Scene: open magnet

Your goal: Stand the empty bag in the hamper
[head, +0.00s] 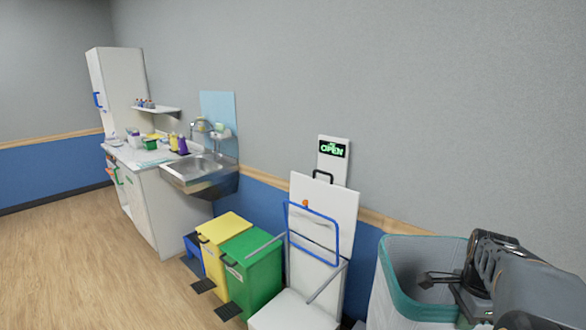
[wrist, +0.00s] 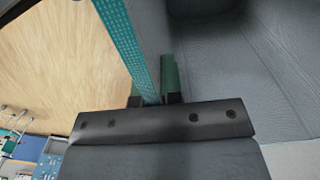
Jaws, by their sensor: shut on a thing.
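A pale open-topped bag (head: 380,305) with a teal rim stands at the lower right of the head view. Its dark grey inside (wrist: 270,70) and dotted teal rim fill much of the wrist view. My gripper (wrist: 155,98) is shut on the rim, which runs between its fingers; in the head view my gripper (head: 440,280) is over the bag's mouth. I cannot make out a hamper separate from this bag. The bag's bottom is out of frame in the head view, and my arm hides its right side.
A white chair-like item (head: 322,225) with a blue hoop stands left of the bag by the wall. Further left are a green bin (head: 262,262), a yellow bin (head: 223,226) and a sink counter (head: 150,185). Wooden floor (head: 90,270) is clear at left.

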